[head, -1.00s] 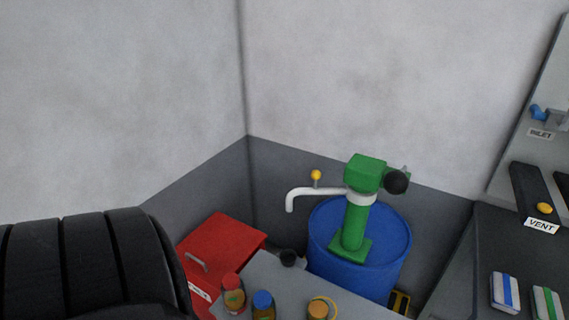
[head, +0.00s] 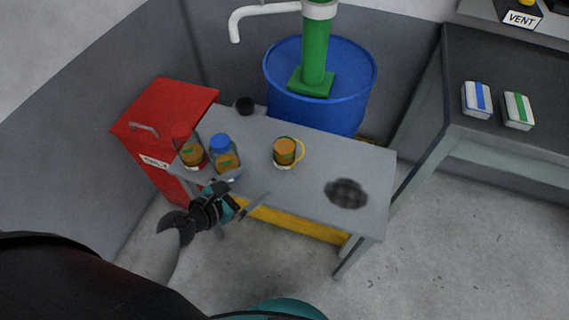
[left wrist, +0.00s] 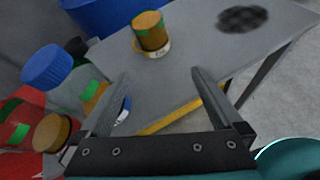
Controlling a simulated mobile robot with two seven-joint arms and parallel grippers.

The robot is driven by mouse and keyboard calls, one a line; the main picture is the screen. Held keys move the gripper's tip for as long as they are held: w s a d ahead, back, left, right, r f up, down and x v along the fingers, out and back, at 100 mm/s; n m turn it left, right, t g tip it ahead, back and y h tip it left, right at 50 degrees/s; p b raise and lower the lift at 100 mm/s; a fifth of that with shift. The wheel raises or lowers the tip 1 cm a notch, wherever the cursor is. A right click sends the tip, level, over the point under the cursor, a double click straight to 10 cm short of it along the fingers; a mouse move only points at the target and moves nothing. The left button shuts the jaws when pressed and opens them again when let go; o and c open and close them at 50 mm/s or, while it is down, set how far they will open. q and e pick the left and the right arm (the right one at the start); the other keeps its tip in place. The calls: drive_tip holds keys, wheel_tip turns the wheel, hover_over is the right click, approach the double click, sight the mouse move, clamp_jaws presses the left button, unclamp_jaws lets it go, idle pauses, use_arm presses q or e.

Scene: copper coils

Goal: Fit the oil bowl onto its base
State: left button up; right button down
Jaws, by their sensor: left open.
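An amber cup with a green band (head: 285,151) stands upright on the grey table (head: 318,170), with a yellow ring at its right side. I take it for the oil bowl, but cannot be sure. In the left wrist view the amber cup (left wrist: 150,32) has a white labelled part at its foot. I cannot make out a separate base. My left gripper (head: 248,190) is open and empty at the table's near left edge, apart from the cup. In the left wrist view the cup lies beyond the open fingers (left wrist: 160,76). My right gripper is not in view.
A red-capped jar (head: 188,150) and a blue-capped jar (head: 224,155) stand close to my left gripper. A dark mesh patch (head: 346,193) lies on the table's right. A red box (head: 165,110), a blue drum (head: 320,75) and a dark bench (head: 500,150) surround the table.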

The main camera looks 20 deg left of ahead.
sight(291, 146)
use_arm(q)
drive_tip(key=shift+w+a+r+n+t+b, duration=0.15)
drive_tip(key=shift+w+r+n+t+b, duration=0.3)
drive_tip(key=shift+r+n, duration=0.6)
drive_tip(key=shift+w, duration=0.5)
drive_tip(key=b+x, duration=0.1)
drive_tip(key=x, duration=0.3)
drive_tip(key=shift+w+d, duration=0.1)
drive_tip(key=shift+d, duration=0.1)
drive_tip(key=b+x, duration=0.1)
drive_tip(key=x, duration=0.2)
drive_tip(key=shift+w+d+r, duration=0.1)
drive_tip(key=shift+b+x, duration=0.3)
drive_tip(key=shift+x, duration=0.65)
drive_tip(key=shift+r+b+x, duration=0.15)
drive_tip(key=shift+b+x, duration=0.25)
drive_tip(key=shift+x, duration=0.45)
drive_tip(key=shift+r+b+x, duration=0.15)
drive_tip(key=shift+b+x, duration=0.2)
drive_tip(key=shift+x, duration=0.45)
drive_tip(key=shift+b+x, duration=0.4)
drive_tip(key=shift+x, duration=0.65)
drive_tip(key=shift+r, duration=0.1)
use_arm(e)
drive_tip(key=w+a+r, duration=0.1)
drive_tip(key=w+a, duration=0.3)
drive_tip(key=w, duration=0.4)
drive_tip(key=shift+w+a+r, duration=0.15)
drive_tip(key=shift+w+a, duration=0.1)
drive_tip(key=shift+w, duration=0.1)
